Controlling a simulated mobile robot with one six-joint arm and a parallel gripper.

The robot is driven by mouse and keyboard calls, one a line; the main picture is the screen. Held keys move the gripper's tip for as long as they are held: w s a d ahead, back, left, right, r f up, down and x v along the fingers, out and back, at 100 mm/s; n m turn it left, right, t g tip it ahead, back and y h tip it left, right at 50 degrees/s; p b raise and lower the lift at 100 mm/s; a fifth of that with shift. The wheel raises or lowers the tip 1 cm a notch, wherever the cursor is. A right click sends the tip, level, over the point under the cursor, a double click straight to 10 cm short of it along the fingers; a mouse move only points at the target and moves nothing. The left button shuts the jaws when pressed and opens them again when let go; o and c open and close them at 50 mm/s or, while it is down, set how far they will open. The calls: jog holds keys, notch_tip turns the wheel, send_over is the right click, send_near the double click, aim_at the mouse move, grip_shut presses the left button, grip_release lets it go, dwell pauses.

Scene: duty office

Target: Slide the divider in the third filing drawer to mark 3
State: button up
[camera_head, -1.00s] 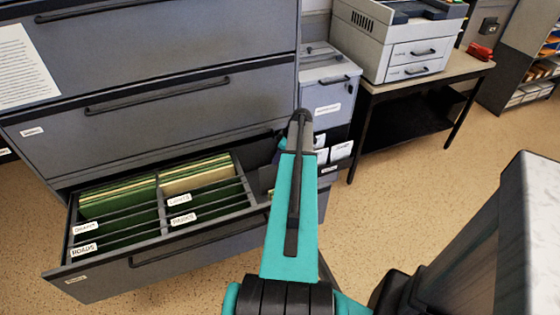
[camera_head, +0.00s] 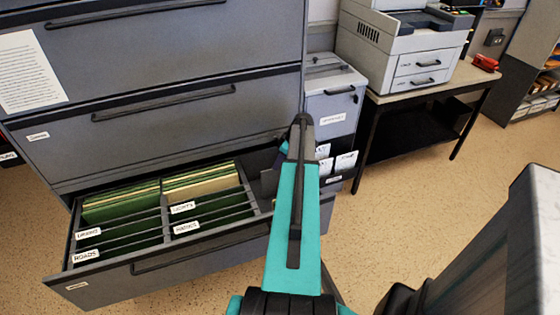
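The third filing drawer (camera_head: 200,262) of the grey cabinet is pulled open at the lower left. A lengthwise partition splits the drawer into a left and a right row. I cannot make out any numbered marks. My teal arm rises in the middle, in front of the drawer's right end. Its dark end (camera_head: 301,122) points away from me; the fingers are hidden behind the arm, so their state does not show.
Two closed drawers (camera_head: 165,130) sit above the open one. A smaller grey cabinet (camera_head: 333,105) stands to its right, then a table (camera_head: 430,90) with a grey printer (camera_head: 402,45) and a red stapler-like object (camera_head: 485,63). Speckled floor (camera_head: 420,175) is clear in the middle right.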

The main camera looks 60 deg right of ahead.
jog(key=b+v, duration=0.1)
jog(key=v, duration=1.2)
jog(key=shift+s+r, duration=0.2)
jog(key=shift+r, duration=0.2)
dwell(0.3)
